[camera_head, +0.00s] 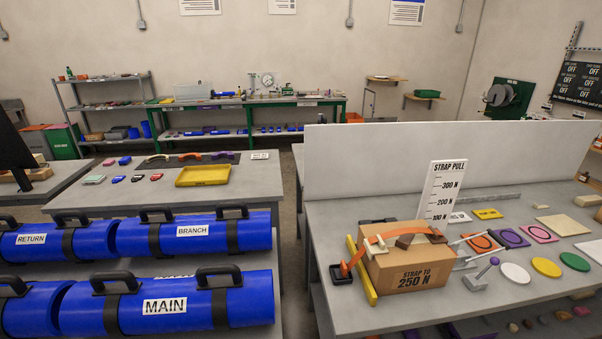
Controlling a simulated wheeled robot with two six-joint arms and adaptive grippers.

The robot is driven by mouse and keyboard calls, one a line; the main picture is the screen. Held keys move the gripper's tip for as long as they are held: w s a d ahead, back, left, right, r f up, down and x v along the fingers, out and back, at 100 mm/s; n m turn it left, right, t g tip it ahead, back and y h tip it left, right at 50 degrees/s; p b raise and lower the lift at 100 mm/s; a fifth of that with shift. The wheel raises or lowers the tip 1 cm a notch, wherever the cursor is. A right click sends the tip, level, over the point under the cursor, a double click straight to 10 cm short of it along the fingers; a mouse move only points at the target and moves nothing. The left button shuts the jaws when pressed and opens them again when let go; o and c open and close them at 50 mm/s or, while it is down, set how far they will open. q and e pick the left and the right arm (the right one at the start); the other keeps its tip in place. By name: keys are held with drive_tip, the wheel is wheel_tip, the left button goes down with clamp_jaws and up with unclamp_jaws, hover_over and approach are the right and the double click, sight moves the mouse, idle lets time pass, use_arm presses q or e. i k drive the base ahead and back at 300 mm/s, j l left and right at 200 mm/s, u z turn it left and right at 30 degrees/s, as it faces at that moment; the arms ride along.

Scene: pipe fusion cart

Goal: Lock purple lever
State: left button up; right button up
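A small lever with a purple ball knob (494,261) is at the front of the right-hand table. Its rod slants up to the right from a grey metal base (474,283), just right of the cardboard box. The knob stands above the tabletop. I cannot tell from here whether the lever is locked. Neither of my grippers is in view.
A cardboard box (410,273) with an orange strap stands left of the lever. Coloured discs, including a white one (515,273), lie to its right. A tall panel (380,160) backs the table (350,318). Blue pipes (165,301) are stacked at left, with a floor gap between.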

sight(495, 261)
drive_tip(key=z, duration=1.55)
